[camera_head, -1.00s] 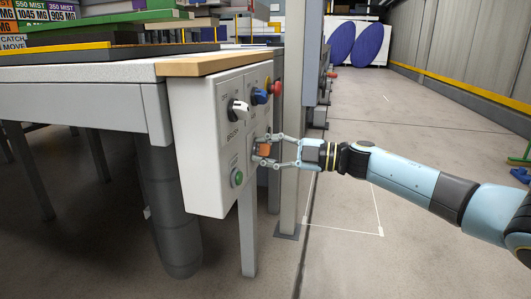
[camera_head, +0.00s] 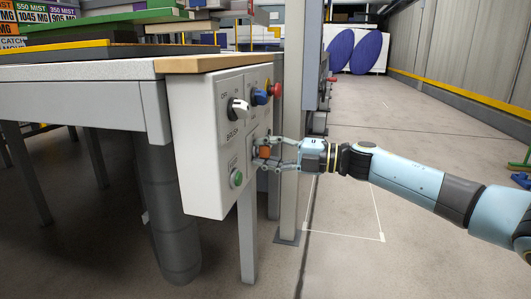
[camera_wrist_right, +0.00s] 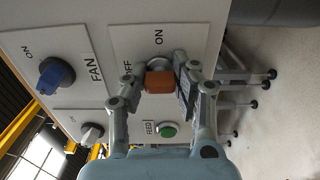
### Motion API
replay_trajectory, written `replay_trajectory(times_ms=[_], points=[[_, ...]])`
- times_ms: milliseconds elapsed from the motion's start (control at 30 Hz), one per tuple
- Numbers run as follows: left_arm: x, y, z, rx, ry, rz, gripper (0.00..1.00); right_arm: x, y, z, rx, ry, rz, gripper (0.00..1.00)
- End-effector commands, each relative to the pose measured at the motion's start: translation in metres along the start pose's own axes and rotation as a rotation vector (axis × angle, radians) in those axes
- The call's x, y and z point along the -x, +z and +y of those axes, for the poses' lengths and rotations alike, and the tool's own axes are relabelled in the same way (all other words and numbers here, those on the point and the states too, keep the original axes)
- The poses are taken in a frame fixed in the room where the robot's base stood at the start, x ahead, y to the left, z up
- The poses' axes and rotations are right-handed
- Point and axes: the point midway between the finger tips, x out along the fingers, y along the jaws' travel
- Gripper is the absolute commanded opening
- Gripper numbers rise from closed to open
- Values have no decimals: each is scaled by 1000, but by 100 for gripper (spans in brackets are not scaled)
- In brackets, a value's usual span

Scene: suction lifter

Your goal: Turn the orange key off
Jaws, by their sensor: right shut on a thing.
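The orange key (camera_head: 264,151) sits on the side face of a white control box (camera_head: 205,190). In the right wrist view the orange key (camera_wrist_right: 159,82) stands on a round metal base, with the word OFF to its left and ON above it. My right gripper (camera_head: 265,153) reaches in from the right and is shut on the orange key. In the right wrist view its two fingers (camera_wrist_right: 158,85) lie on either side of the key. My left gripper is not in view.
The box also carries a white knob (camera_head: 238,108), a blue knob (camera_head: 259,97), a red button (camera_head: 275,90) and a green button (camera_head: 236,178). A grey post (camera_head: 291,200) stands close behind the gripper. Open floor lies to the right.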

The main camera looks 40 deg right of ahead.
Motion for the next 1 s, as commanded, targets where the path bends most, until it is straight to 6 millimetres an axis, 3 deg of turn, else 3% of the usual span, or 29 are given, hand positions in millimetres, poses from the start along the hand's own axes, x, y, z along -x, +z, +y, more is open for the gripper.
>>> replay_trajectory(times_ms=[267,300,500,800,1000], points=[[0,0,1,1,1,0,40,1,-1,-2,2,-4,1,0],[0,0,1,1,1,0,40,1,-1,-2,2,-4,1,29],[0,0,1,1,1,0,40,0,0,-1,1,-3,1,52],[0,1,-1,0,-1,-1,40,4,0,-1,0,-3,1,52],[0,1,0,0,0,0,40,36,0,-3,1,-10,2,52]])
